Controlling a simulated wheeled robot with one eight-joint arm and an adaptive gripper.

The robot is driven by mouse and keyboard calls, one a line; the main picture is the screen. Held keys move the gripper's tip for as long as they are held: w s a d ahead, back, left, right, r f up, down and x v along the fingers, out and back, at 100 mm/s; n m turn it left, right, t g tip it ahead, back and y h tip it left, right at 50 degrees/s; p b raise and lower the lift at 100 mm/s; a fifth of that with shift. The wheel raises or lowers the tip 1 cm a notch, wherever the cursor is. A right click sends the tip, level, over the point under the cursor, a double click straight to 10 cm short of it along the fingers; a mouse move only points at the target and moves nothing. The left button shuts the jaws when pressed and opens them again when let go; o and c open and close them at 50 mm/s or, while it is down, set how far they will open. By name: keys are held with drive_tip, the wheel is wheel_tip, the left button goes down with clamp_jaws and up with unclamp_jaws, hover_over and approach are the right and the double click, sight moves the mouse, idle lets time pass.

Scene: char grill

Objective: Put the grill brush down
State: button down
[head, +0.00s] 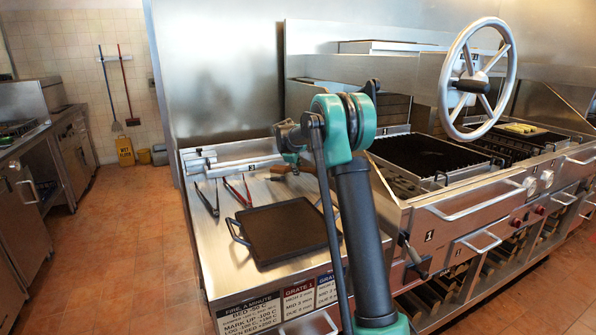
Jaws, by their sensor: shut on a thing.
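My arm rises through the middle of the head view and bends away at its green elbow. The end of my gripper (291,159) shows only in small part, low behind the elbow, over the back of the steel counter (205,262). A small brown piece, seemingly the grill brush (281,169), is at my gripper, which is shut on it. The fingers and most of the brush are hidden by my arm. I cannot tell whether the brush touches the counter.
A black griddle pan (285,232) lies on the counter, with two pairs of tongs, black-handled (207,200) and red-handled (237,192), behind it. A char grill (425,155) and a large handwheel (442,90) stand to the right. The counter's front left is bare.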

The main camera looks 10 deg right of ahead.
drive_tip(key=shift+f, duration=0.35)
drive_tip(key=c, duration=1.4)
unclamp_jaws()
drive_tip(key=shift+o, duration=0.2)
drive_tip(key=shift+r, duration=0.4)
drive_tip(key=v, duration=1.2)
